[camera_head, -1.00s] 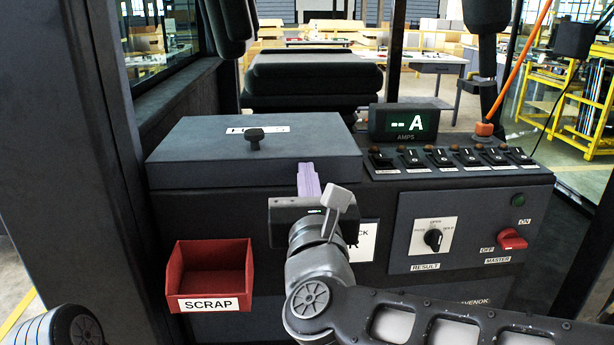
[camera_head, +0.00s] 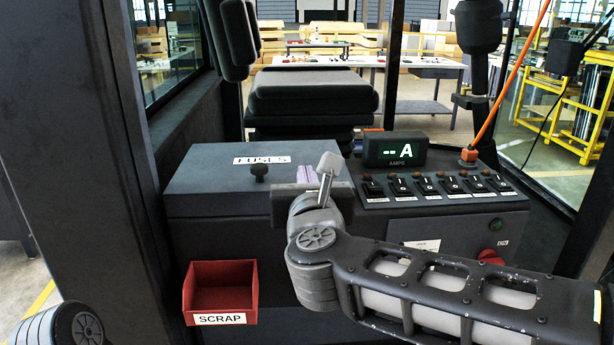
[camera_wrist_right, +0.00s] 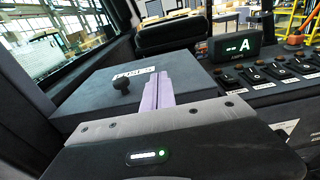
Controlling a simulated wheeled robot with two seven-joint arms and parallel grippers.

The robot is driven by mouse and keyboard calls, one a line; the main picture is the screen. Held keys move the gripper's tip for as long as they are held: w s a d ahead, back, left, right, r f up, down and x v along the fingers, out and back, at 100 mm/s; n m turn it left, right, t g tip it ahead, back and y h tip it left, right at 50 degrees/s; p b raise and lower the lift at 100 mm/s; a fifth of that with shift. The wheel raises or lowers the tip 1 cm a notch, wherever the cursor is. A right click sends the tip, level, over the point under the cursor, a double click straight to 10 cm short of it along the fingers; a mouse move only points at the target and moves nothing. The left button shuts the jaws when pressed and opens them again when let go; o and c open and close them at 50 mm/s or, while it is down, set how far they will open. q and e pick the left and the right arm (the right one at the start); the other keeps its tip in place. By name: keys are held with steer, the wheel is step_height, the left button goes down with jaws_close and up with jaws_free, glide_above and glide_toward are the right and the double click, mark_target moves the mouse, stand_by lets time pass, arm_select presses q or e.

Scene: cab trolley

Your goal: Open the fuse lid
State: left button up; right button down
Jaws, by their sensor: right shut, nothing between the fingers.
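The fuse lid (camera_head: 225,187) is a flat dark grey cover labelled FUSES, lying closed on its box at the left of the console. A black knob (camera_head: 259,171) stands on it near the front; the knob also shows in the right wrist view (camera_wrist_right: 123,86). My right gripper (camera_head: 307,172) is over the lid's right part, to the right of the knob and apart from it. Its purple fingers (camera_wrist_right: 157,92) are shut and empty, pointing away over the lid. Its wrist hides the lid's front right corner. My left gripper is out of view.
A red SCRAP bin (camera_head: 221,294) hangs on the front below the lid. Right of the lid are an AMPS display (camera_head: 394,152), a row of black switches (camera_head: 431,187) and a red master knob (camera_head: 491,257). A seat (camera_head: 313,94) stands behind.

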steer(key=shift+w+r+g+p, duration=0.2)
steer(key=shift+r+p, duration=0.3)
steer(key=shift+p, duration=0.05)
steer(key=shift+w+r+g+p, duration=0.15)
steer(key=shift+r+g+p, duration=0.05)
steer(key=shift+r+p, duration=0.3)
stand_by(0.7)
steer(key=s+r+b, duration=0.1)
steer(key=s, duration=0.6)
steer(key=shift+s, duration=0.35)
